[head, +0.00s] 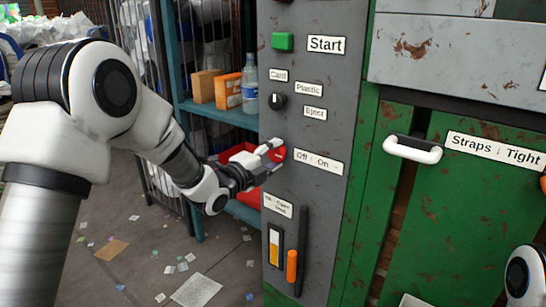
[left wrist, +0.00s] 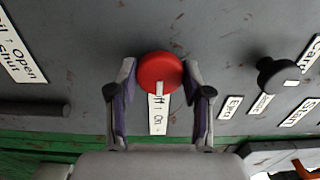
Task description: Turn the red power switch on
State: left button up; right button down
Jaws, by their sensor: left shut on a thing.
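The red power switch (head: 277,154) is a round red knob on the grey control panel, left of the "Off : On" label (head: 318,162). My left gripper (head: 272,150) is at the switch, its fingers closed around the knob's sides. In the left wrist view the red switch (left wrist: 160,70) sits between the two fingertips (left wrist: 160,80), with a pale mark at its lower edge pointing toward the label. The label is partly hidden there by the switch. My right gripper is not in view; only a bit of my right arm shows at the lower right.
The grey panel (head: 333,85) also carries a green Start button (head: 283,41), a black selector knob (head: 276,102) and an orange-handled lever (head: 292,266). A white handle (head: 412,149) juts from the green machine at right. A shelf (head: 222,112) with boxes and a bottle stands behind left.

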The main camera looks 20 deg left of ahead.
pick_arm(q)
jog(key=o, duration=1.2)
jog(key=shift+c, duration=0.2)
jog(key=v, duration=1.2)
